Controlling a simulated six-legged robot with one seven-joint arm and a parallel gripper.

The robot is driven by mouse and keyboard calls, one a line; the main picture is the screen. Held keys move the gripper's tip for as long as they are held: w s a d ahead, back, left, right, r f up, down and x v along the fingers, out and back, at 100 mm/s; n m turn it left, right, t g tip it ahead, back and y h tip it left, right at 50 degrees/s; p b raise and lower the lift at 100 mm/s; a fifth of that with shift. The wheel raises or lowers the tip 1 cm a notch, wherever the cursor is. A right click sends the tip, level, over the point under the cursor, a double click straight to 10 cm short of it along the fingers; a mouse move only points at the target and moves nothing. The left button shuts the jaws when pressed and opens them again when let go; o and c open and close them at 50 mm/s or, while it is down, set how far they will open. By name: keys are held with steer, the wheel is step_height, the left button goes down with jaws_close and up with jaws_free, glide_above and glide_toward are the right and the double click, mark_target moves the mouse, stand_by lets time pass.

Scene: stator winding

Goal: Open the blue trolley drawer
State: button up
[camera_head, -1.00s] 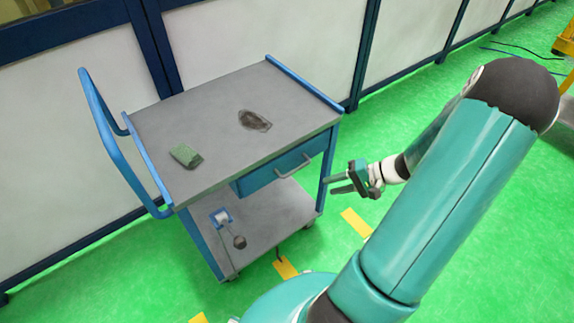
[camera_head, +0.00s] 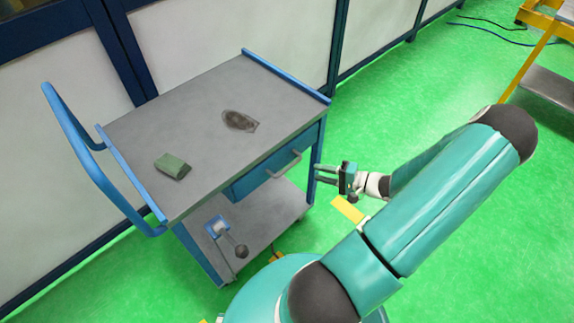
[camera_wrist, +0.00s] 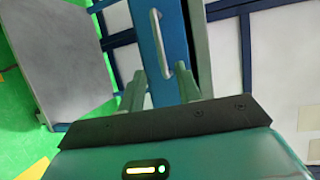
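The blue trolley (camera_head: 205,110) has a grey top and a blue drawer (camera_head: 250,178) under its right-hand part. The drawer looks closed. Its grey bar handle (camera_head: 284,164) stands out from the front; in the wrist view the handle (camera_wrist: 161,45) lies ahead, roughly in line with the gap between my fingers. My gripper (camera_head: 318,174) is open and empty, just right of the trolley's corner post, with its fingers pointing left. In the wrist view my gripper (camera_wrist: 161,88) shows two fingers apart, not touching the handle.
A green block (camera_head: 173,166) and a dark flat object (camera_head: 240,121) lie on the trolley top. A white-and-blue item (camera_head: 217,228) and a dark round piece (camera_head: 241,251) are on the lower shelf. Green floor is free on the right; a yellow-framed stand (camera_head: 540,65) is at far right.

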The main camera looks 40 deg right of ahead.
mark_target(290, 165)
steer(key=x, duration=1.1)
steer(key=shift+w+a, duration=0.1)
steer(key=shift+w, duration=0.05)
jaws_close()
